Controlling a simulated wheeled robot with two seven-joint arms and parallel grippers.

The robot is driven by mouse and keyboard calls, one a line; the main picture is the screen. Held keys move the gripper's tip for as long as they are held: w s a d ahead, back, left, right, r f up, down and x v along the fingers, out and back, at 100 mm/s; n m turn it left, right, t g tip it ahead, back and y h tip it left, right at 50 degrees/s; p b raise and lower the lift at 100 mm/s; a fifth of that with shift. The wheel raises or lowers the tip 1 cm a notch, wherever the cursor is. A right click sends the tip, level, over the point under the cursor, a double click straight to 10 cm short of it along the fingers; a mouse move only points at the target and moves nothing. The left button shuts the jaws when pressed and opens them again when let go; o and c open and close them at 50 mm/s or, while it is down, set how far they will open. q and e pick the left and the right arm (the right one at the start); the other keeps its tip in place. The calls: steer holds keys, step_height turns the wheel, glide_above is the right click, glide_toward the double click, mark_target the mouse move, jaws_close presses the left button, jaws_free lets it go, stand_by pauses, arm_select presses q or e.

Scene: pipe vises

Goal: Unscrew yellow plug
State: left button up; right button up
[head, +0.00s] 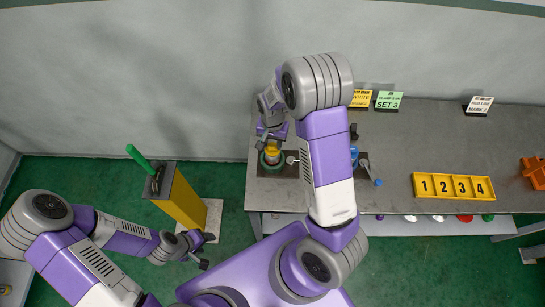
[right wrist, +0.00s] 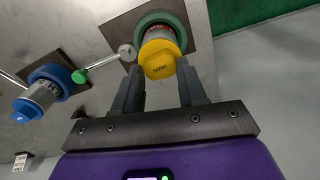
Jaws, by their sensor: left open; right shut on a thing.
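The yellow plug (right wrist: 158,60) sits on the end of a short pipe in a round green vise (right wrist: 158,20) in the right wrist view. In the head view the plug (head: 272,151) shows under my right gripper (head: 270,133) at the left end of the bench. In the right wrist view my right gripper (right wrist: 161,88) has a finger on either side of the plug and is shut on it. The fingertips' contact is partly hidden behind the plug. My left gripper (head: 202,251) is open and empty, low in front of the bench, away from the plug.
A blue vise (right wrist: 50,75) with a blue-capped pipe (right wrist: 27,108) is beside the green one. A vise handle (right wrist: 105,62) lies between them. A yellow numbered tray (head: 454,197) and an orange object (head: 535,172) are on the bench. A yellow pedestal (head: 181,200) stands left.

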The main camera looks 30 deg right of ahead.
steer(key=n, duration=0.5)
steer(key=shift+b, duration=0.4)
steer(key=shift+n, duration=0.9)
steer(key=n, duration=0.9)
steer(key=shift+r, duration=0.1)
steer(key=n+p, duration=0.1)
steer(key=n, duration=0.3)
steer(key=shift+n, duration=0.7)
